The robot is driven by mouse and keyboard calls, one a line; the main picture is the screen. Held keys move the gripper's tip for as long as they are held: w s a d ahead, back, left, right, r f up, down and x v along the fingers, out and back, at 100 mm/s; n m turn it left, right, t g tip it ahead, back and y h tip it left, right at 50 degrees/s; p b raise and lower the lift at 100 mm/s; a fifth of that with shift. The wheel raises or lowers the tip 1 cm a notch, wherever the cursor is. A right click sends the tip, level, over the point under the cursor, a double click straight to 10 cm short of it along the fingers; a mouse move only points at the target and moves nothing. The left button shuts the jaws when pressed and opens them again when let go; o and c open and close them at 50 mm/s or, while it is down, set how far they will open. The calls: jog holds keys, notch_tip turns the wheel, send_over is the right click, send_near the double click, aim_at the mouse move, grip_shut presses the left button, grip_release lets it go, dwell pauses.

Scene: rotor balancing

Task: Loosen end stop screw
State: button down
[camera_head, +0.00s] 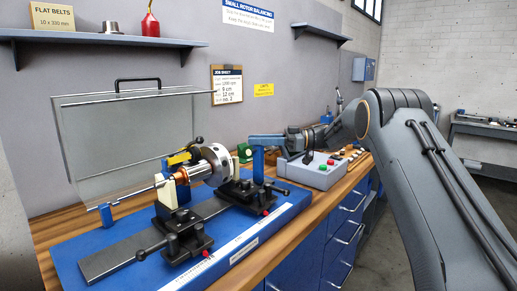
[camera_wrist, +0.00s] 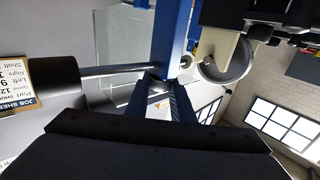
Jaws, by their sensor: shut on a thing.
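My dark gripper body (camera_wrist: 160,145) fills the bottom.
A wall shelf (camera_head: 100,39) hangs above.

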jog(key=shift+n+g+b, duration=0.3)
jog(key=shift+g, duration=0.2)
jog(key=c, duration=1.5)
grip_release()
jog(key=shift+c, duration=0.2)
jog(key=d+b, duration=0.1)
jog(key=d, duration=0.6)
jog(key=shift+w+d+b, duration=0.3)
jog(key=shift+w+d, duration=0.05)
jog(key=shift+w, duration=0.05)
